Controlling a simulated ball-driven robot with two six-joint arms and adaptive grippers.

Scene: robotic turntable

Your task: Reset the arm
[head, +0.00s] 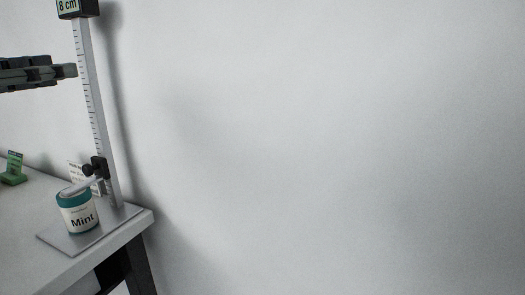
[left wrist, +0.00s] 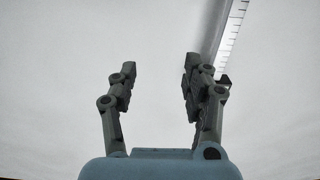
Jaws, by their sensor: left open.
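My left gripper (head: 72,71) comes in from the left edge in the head view, high above the table and level with the upper part of a measuring column. In the left wrist view its two fingers (left wrist: 160,80) stand well apart with nothing between them, so it is open and empty. The ruled column (left wrist: 228,40) shows behind the right-hand finger there. My right gripper is not in view.
The white table (head: 30,200) carries the upright measuring column (head: 91,90) with an "8 cm" display (head: 70,8). A teal-and-white "Mint" jar (head: 78,212) stands on its base plate under the slider. A green card holder (head: 14,172) stands at left. The right side shows bare wall.

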